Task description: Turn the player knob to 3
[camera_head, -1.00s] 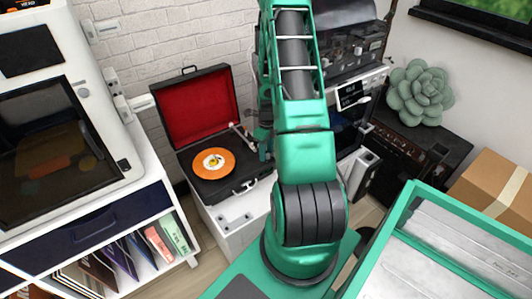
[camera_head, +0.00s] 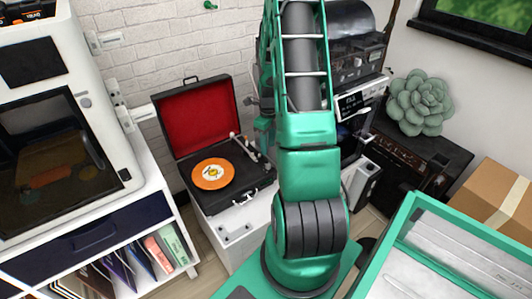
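The record player (camera_head: 255,178) is an open black case on a white stand, with a red-lined lid (camera_head: 200,112) raised against the brick wall. An orange record (camera_head: 212,174) lies on its platter, and a pale tonearm (camera_head: 242,148) shows at the right. I cannot make out a knob or any number markings; the player's right end is partly behind my arm. My green arm rises through the middle of the view. A dark and green part of it hangs beside the player's back right corner. My gripper's fingers cannot be made out.
A white cabinet machine (camera_head: 60,120) stands on a shelf unit at the left. A coffee machine (camera_head: 350,105) stands behind my arm. A succulent (camera_head: 420,103) sits on a dark amplifier at the right, near a cardboard box (camera_head: 497,205). A green-rimmed tray (camera_head: 405,212) is in front.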

